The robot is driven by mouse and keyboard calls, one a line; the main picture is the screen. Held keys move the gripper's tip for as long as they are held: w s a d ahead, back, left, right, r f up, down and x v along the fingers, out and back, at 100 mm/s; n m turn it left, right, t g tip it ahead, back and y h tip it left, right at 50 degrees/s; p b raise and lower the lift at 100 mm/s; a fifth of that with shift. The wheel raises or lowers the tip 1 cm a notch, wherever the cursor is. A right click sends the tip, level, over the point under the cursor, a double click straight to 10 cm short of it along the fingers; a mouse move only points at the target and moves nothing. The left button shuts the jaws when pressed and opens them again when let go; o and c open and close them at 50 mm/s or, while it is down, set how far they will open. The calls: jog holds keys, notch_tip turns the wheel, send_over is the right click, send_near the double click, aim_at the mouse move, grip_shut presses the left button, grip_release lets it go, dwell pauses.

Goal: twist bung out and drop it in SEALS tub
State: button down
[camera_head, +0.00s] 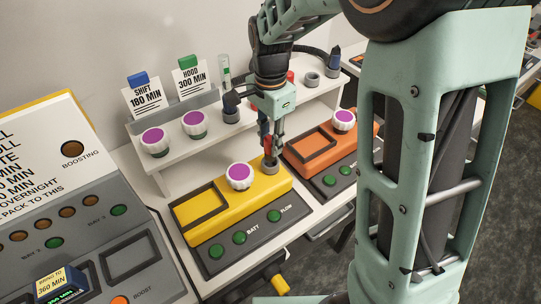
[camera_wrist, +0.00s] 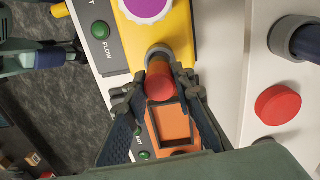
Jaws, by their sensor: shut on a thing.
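The bung is a red cylinder (camera_wrist: 159,84) between the fingers of my gripper (camera_wrist: 160,90) in the wrist view. The head view shows its red side (camera_head: 265,142) at my gripper (camera_head: 270,150), which is shut on it. The bung stands at the grey ring-shaped port (camera_wrist: 158,53) on the yellow unit (camera_wrist: 180,30). In the head view this port (camera_head: 271,167) is at the right end of the yellow unit (camera_head: 215,222), right of a white and purple knob (camera_head: 239,176). I cannot tell whether the bung's lower end is inside the port. No tub marked SEALS can be made out.
An orange unit (camera_head: 340,150) stands close on the right. Behind is a white raised shelf (camera_head: 185,148) with knobs, signs, a glass tube (camera_head: 224,70) and grey rings (camera_head: 312,79). A sloped control console (camera_head: 75,200) stands at left. My arm hides the right side.

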jog(key=shift+r+p, duration=0.7)
jog(key=shift+r, duration=0.35)
